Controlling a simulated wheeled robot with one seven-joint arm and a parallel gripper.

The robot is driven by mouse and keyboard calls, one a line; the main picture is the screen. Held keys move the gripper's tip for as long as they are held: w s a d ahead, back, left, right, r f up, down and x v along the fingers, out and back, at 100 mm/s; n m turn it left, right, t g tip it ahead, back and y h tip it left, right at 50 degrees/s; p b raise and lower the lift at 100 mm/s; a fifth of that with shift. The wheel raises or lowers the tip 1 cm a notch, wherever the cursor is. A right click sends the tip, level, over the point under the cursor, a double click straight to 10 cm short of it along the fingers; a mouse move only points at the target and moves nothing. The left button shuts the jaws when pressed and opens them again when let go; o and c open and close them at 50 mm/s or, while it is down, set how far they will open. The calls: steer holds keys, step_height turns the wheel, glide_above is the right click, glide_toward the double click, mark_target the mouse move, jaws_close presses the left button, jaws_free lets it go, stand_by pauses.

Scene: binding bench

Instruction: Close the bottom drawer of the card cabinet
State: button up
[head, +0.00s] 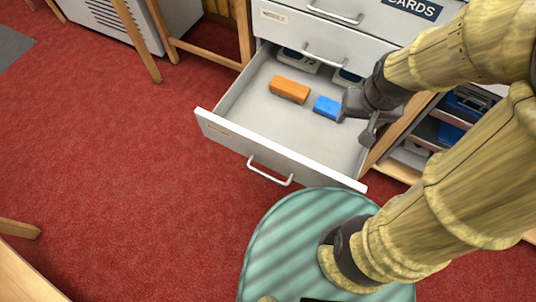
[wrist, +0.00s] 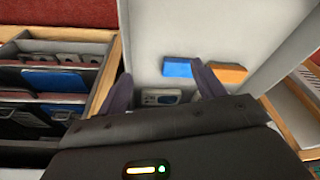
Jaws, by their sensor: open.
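The white card cabinet (head: 345,38) stands at the top of the head view, with a dark "CARDS" label on it. Its bottom drawer (head: 250,150) is pulled far out over the red floor, and its bar handle (head: 270,171) faces the front. In the drawer lie an orange block (head: 289,89) and a blue block (head: 327,108), with grey-white items further back. My gripper (head: 358,118) is open at the drawer's right side, close to the blue block. In the wrist view the drawer floor (wrist: 200,30) and the blue block (wrist: 178,68) show beyond my open fingers (wrist: 163,85).
Right of the cabinet is a wooden-framed shelf (head: 400,170) with trays of blue items. A wooden stand (head: 208,54) and a white slatted unit (head: 125,20) are at the left. The red carpet (head: 110,150) left of the drawer is clear.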

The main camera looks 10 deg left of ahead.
steer(key=c, duration=0.4)
steer(key=shift+w+a+r+n, duration=0.15)
steer(key=shift+a+n, duration=0.1)
steer(key=shift+n, duration=0.15)
steer(key=c, duration=0.3)
steer(key=a+n+p, duration=0.2)
steer(key=n, duration=0.1)
steer(key=a+r+n+g+p, duration=0.1)
steer(key=a+n, duration=0.1)
steer(key=shift+w, duration=0.3)
jaws_close()
steer(key=s+a+r+n+g+p, duration=0.1)
steer(key=s+a+n+g+p, duration=0.1)
steer(key=a+n+p, duration=0.4)
steer(key=s+a+r+n+g+y+p, duration=0.1)
steer(key=s+a+n+g+p, duration=0.2)
steer(key=a+n, duration=1.1)
steer(key=s+n+p, duration=0.2)
steer(key=n, duration=0.4)
steer(key=shift+a+p, duration=0.15)
steer(key=shift+p, duration=0.2)
